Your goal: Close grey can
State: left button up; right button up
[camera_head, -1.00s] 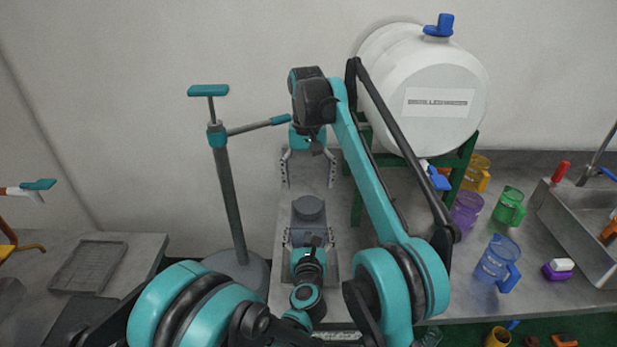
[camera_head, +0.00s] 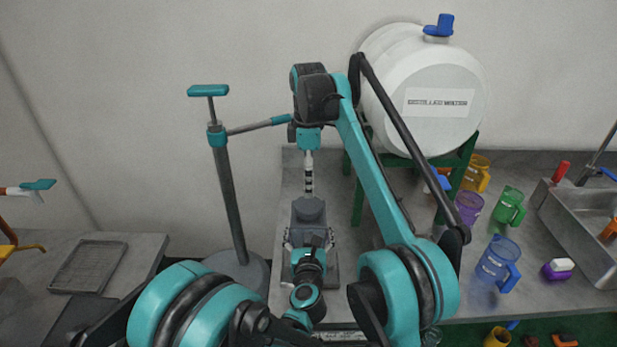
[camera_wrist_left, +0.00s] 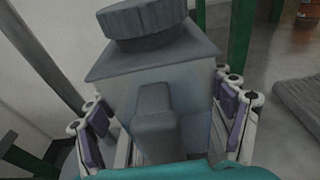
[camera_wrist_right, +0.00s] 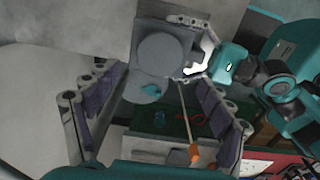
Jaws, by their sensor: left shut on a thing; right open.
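The grey can (camera_head: 309,226) stands upright on the bench with its round ridged grey cap (camera_head: 309,203) on top. The can (camera_wrist_left: 142,78) and cap (camera_wrist_left: 150,20) fill the middle of the left wrist view. I cannot tell how tightly the cap sits. My left gripper (camera_head: 309,245) is shut on the can's body, its fingers on either side. My right gripper (camera_head: 309,176) is open above and behind the can, seen edge-on. In the right wrist view the cap (camera_wrist_right: 162,54) lies between and beyond the spread fingers, apart from them.
A white distilled water tank (camera_head: 430,85) on a green stand is right of the can. Coloured jugs (camera_head: 498,262) and a sink (camera_head: 585,235) are farther right. A teal-handled floor pump (camera_head: 232,190) stands at left. A tray (camera_head: 88,266) lies on the left bench.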

aim_at(309, 204)
jog(key=shift+f, duration=4)
